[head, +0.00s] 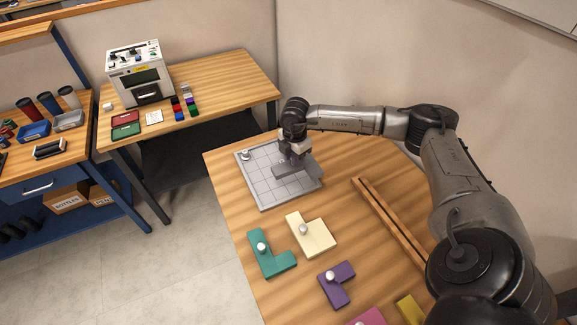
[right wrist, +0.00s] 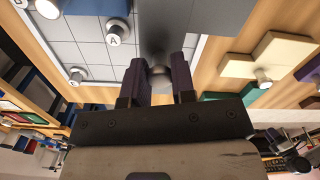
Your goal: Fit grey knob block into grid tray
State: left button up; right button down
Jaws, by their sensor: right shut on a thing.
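The light grey grid tray (head: 262,187) lies on the wooden table, with a knob (head: 245,155) at its far left corner. My right gripper (head: 294,154) is over the tray's right part. It is shut on the knob of the grey block (head: 290,172); in the right wrist view its fingers (right wrist: 160,80) are on either side of this knob, and the block (right wrist: 195,14) shows beyond. The block covers part of the tray's right side; whether it touches the tray I cannot tell. The wrist view also shows a knob marked A (right wrist: 117,32). My left gripper is out of view.
A cream block (head: 312,236), a teal block (head: 268,259), a purple block (head: 338,286), and pink and yellow blocks lie nearer on the table. A wooden rail (head: 392,222) lies right of the tray. A white machine (head: 137,72) stands on another table.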

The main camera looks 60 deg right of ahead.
aim_at(289, 162)
jog(key=shift+w+a+f, duration=0.25)
jog(key=shift+w+f, duration=0.3)
jog(key=shift+w, duration=0.35)
jog(key=shift+f, duration=2.05)
jog(key=shift+f+b, duration=0.15)
jog(key=shift+b, duration=0.15)
jog(key=c, duration=0.9)
grip_release()
jog(key=shift+c, duration=0.2)
notch_tip(289, 162, up, 11)
jog(key=shift+f+p, duration=0.15)
jog(key=shift+p, duration=0.4)
jog(key=shift+r, duration=0.85)
